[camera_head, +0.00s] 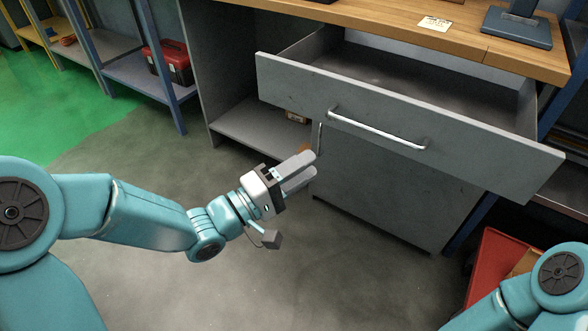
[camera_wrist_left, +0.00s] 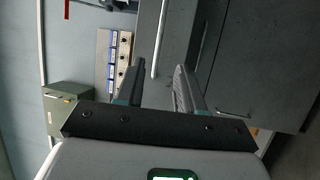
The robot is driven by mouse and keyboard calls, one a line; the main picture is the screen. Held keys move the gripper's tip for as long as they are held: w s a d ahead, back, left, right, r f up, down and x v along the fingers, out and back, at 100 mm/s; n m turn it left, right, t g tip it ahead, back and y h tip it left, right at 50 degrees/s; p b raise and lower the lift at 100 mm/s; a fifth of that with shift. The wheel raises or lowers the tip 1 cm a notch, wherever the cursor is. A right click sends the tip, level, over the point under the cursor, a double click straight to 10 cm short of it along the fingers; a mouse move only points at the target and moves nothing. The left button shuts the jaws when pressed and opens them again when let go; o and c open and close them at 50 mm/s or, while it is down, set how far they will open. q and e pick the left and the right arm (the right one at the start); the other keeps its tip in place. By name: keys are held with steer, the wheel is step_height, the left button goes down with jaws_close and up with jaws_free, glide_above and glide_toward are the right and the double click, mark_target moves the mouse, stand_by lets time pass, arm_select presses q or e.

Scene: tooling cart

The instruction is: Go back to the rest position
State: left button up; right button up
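My left gripper (camera_head: 306,170) is in front of the grey cabinet, its two fingers apart and nothing held between them. In the left wrist view the fingers (camera_wrist_left: 158,85) show a clear gap. A thin upright door handle (camera_head: 320,138) is just beyond the fingertips. The left arm reaches forward, bent low over the floor. Of my right arm only a teal link shows at the lower right corner; its gripper is out of view.
The grey drawer (camera_head: 400,117) is pulled out under the wooden worktop (camera_head: 400,22). The cabinet's left bay (camera_head: 240,100) is open. A red box (camera_head: 488,265) stands at the right, near my right arm. A red toolbox (camera_head: 168,62) sits on a shelf. The floor (camera_head: 220,285) around the left arm is clear.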

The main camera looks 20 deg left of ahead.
arm_select(q)
steer(key=shift+v, duration=0.9)
